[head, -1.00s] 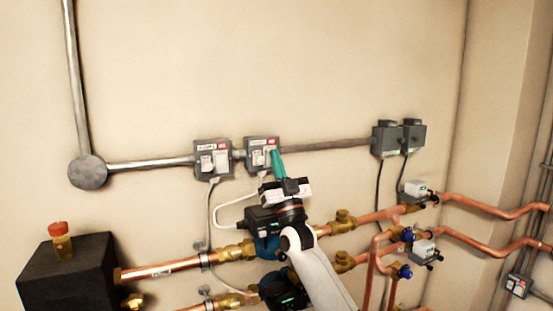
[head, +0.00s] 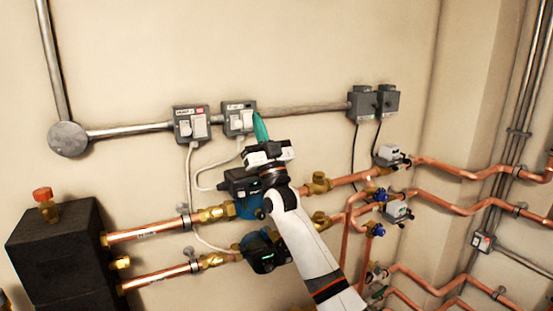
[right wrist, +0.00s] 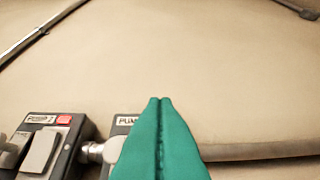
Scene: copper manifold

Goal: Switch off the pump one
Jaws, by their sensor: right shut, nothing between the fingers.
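Two grey switch boxes hang on the wall conduit. The left switch box (head: 191,124) shows a lit red light and a white rocker. In the right wrist view, the left box (right wrist: 42,142) has a label that seems to read PUMP 2. The right switch box (head: 238,118) has a white rocker, and no red light shows on it. In the right wrist view, its label (right wrist: 126,120) reads PUM before my fingers cover the rest. My right gripper (head: 257,115), with green fingers, is shut and empty at this box's right edge. Contact cannot be told. The left gripper is out of view.
Grey conduit (head: 300,109) runs right to two dark grey boxes (head: 373,104). Below are copper pipes (head: 150,233), blue pumps (head: 250,205), valves and white cables. A black block (head: 55,245) stands at lower left. The wall above is clear.

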